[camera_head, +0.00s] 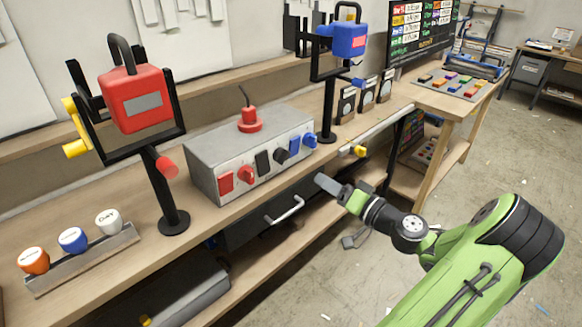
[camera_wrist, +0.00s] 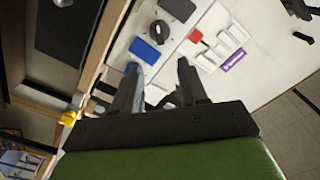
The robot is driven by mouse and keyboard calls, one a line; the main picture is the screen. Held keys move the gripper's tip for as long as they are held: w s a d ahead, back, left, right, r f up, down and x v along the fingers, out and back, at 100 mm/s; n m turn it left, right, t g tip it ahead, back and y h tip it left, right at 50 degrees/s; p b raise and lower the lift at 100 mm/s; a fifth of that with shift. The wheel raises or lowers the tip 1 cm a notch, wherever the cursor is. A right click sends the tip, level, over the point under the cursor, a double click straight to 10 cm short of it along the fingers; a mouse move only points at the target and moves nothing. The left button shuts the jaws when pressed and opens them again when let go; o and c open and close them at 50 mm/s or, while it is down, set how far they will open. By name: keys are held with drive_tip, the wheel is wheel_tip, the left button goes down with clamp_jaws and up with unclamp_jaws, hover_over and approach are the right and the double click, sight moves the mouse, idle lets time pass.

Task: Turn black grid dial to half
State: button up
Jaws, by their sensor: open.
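A round black dial (camera_head: 281,156) sits on the front face of a grey metal box (camera_head: 215,152) on the bench, between a black rectangular piece (camera_head: 262,162) and a blue one (camera_head: 295,145). Its setting is too small to read. In the wrist view a round black dial (camera_wrist: 160,31) shows on a pale panel, with a blue block (camera_wrist: 145,50) beside it; I cannot tell surely that it is the same dial. My gripper (camera_head: 325,184) is in front of the bench edge, lower right of the box and apart from the dial. Its fingers (camera_wrist: 158,76) are apart and empty.
A red padlock-like block (camera_head: 135,100) hangs on a black stand left of the box; a blue one (camera_head: 348,40) hangs on a stand at right. A drawer handle (camera_head: 286,210) sticks out below the bench top. The floor at right is mostly clear.

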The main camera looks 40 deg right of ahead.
sight(287, 159)
drive_tip(key=w, duration=0.6)
drive_tip(key=w+b, duration=0.1)
drive_tip(key=w, duration=0.6)
drive_tip(key=shift+w+a, duration=0.2)
drive_tip(key=shift+w, duration=0.05)
drive_tip(key=shift+c, duration=0.4)
clamp_jaws()
